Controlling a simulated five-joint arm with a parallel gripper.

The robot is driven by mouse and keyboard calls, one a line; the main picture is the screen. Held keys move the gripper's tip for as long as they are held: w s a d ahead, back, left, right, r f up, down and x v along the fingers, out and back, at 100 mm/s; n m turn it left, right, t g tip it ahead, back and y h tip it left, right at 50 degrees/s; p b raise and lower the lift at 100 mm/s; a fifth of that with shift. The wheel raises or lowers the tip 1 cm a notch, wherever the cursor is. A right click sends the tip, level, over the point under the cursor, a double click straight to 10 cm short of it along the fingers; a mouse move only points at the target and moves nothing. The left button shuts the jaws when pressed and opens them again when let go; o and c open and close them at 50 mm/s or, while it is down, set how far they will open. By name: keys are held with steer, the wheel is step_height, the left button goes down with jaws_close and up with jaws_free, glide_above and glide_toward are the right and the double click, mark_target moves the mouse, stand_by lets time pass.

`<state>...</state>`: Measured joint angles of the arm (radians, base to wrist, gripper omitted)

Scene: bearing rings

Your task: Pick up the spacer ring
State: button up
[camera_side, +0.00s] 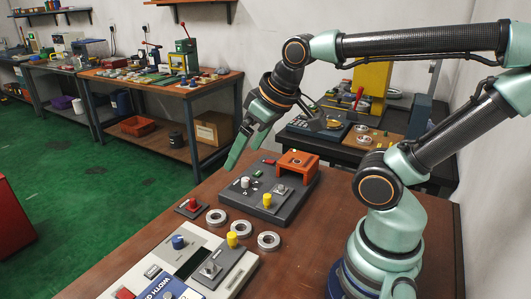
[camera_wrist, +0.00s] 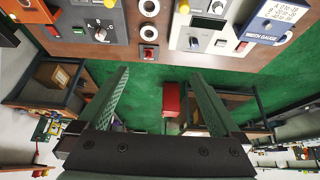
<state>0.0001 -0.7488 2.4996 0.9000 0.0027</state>
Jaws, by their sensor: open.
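Three pale metal rings lie flat in a row on the brown table: a left ring (camera_side: 215,217), a middle ring (camera_side: 242,228) and a right ring (camera_side: 268,241). I cannot tell which is the spacer ring. Two rings show clearly at the top of the wrist view, an upper one (camera_wrist: 149,8) and a lower one (camera_wrist: 148,33). My gripper (camera_side: 243,150) is raised well above the table, behind the rings. In the wrist view my gripper (camera_wrist: 159,72) is open and empty, its fingers wide apart over the green floor.
A dark control box (camera_side: 264,200) with an orange bracket (camera_side: 298,163) stands behind the rings. A small red-button block (camera_side: 192,207) sits left of them. A pale panel (camera_side: 150,262) and the blue width gauge (camera_side: 170,289) lie in front.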

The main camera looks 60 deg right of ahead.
steer(key=m, duration=0.2)
steer(key=m+g, duration=0.6)
steer(key=m, duration=0.9)
glide_above(240, 221)
steer(key=s+a, duration=0.1)
steer(key=s, duration=0.1)
step_height(240, 221, down, 13)
steer(key=f, duration=1.1)
steer(key=shift+w+a+f, duration=0.3)
steer(key=shift+f, duration=0.1)
jaws_close()
steer(key=shift+r, duration=0.15)
